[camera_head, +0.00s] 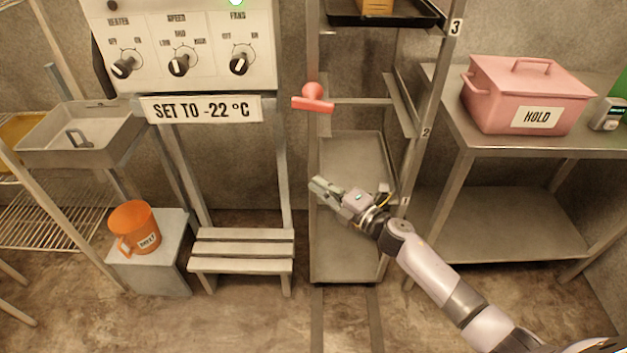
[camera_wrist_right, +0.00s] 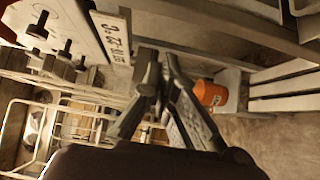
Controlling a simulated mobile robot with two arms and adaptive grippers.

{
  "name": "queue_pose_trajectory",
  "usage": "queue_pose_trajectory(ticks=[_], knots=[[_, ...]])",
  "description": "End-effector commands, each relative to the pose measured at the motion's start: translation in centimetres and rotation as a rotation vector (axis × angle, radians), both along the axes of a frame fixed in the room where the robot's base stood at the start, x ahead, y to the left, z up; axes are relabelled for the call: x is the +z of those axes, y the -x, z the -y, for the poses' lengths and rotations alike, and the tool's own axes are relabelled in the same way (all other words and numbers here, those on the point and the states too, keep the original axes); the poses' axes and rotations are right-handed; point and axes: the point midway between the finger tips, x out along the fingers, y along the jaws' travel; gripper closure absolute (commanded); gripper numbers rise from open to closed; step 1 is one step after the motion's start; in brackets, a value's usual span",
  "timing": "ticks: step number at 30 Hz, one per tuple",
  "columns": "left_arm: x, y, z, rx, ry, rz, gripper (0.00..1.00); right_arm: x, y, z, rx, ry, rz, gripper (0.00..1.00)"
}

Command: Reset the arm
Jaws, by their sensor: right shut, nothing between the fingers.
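My right arm comes in from the lower right in the head view. Its gripper (camera_head: 318,184) is in front of the rolling rack (camera_head: 345,262), pointing left, shut and empty. In the right wrist view the shut fingers (camera_wrist_right: 160,58) come together with nothing between them. The control panel (camera_head: 190,45) with knobs for heater, speed and fans is up and to the left of the gripper, apart from it. The panel also shows at the upper left of the wrist view (camera_wrist_right: 62,22). My left gripper is not in view.
A red handle (camera_head: 313,98) sits on the rack above my gripper. A wooden step bench (camera_head: 242,250) and an orange mug (camera_head: 135,228) on a grey block (camera_head: 160,278) are left. A pink box marked HOLD (camera_head: 527,92) stands on the right table (camera_head: 480,142).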

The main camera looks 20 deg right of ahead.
Motion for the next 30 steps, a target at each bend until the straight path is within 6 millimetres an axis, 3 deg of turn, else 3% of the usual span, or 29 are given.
queue_pose_trajectory(ticks=[10,19,22,26,30], knots=[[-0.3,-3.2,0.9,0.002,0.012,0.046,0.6,-0.2,5.0,2.7,0.001,0.0,-0.004,1.0],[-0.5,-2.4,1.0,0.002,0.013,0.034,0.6,-0.1,6.2,3.4,0.0,-0.001,-0.002,1.0],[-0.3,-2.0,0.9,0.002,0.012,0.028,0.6,-1.0,6.2,3.8,-0.017,-0.02,-0.028,1.0],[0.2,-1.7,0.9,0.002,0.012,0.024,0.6,-5.8,6.5,5.7,-0.113,-0.112,-0.163,1.0],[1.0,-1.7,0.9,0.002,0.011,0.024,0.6,-15.1,9.0,8.6,-0.297,-0.273,-0.409,1.0]])
